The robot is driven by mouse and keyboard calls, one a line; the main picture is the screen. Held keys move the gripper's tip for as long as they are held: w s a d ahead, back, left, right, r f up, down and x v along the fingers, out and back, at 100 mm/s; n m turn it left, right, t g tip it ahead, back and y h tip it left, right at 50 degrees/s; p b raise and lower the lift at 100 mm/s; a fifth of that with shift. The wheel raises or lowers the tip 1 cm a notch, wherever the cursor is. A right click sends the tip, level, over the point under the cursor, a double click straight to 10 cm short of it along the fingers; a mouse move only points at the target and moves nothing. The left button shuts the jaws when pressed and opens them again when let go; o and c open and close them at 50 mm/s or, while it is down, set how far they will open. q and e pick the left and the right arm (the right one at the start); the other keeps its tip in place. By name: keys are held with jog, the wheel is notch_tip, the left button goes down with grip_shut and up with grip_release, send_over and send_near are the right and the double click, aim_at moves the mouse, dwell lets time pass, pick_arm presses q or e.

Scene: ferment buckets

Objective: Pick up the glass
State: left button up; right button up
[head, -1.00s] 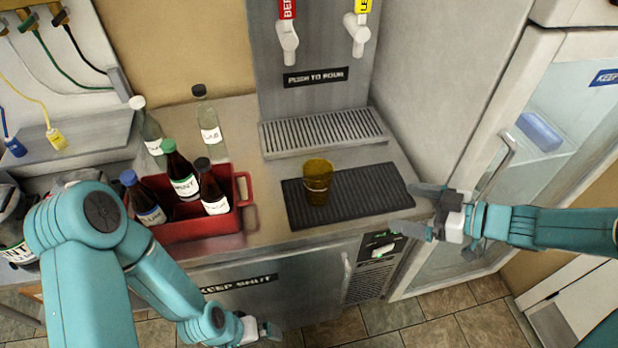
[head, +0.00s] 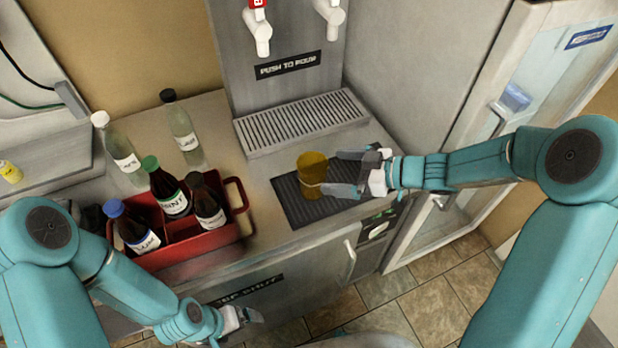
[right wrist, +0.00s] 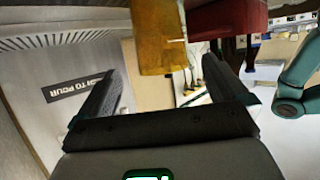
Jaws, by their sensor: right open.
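The amber glass (head: 312,172) stands upright on the dark ribbed mat (head: 288,206) on the counter. My right gripper (head: 340,172) is open just to the right of the glass, its fingers pointing left toward it. One fingertip overlaps the lower part of the glass in the head view; I cannot tell if they touch. In the right wrist view the glass (right wrist: 158,38) shows ahead between the two open fingers (right wrist: 158,75). My left gripper (head: 243,322) is low in front of the counter, away from the glass; its jaw opening is too small to tell.
A red crate (head: 190,250) with several bottles stands left of the mat. Two clear bottles (head: 182,135) stand behind it. A drip tray (head: 300,122) lies below the white taps (head: 258,35) at the back. The glass-door fridge (head: 500,110) stands to the right.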

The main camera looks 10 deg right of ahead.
aim_at(312, 170)
jog(key=p+x, duration=0.1)
jog(key=x, duration=0.6)
jog(key=shift+f, duration=0.15)
jog(key=shift+a, duration=0.2)
jog(key=c, duration=1.1)
